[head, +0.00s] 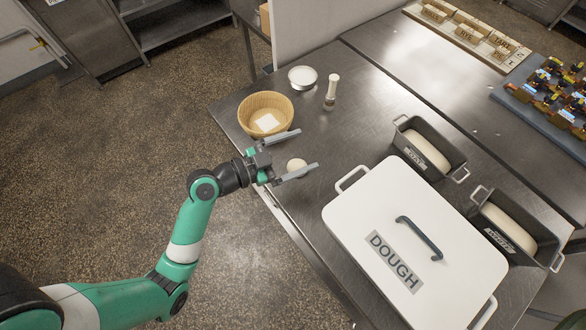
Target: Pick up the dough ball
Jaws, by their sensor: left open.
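The dough ball (296,165) is a small pale round lump on the steel table, near its left edge. My left gripper (306,150) is open, with one finger on the far side of the ball and one on the near side. The ball shows between the fingers, and the near finger partly overlaps its lower edge. I cannot tell whether either finger touches it. My right gripper is not in view.
A wicker basket (246,109) stands just behind the gripper, with a small bowl (302,75) and a shaker (331,93) beyond. A white box lid marked DOUGH (370,199) lies to the right. Two loaf tins (405,146) (487,226) stand farther right.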

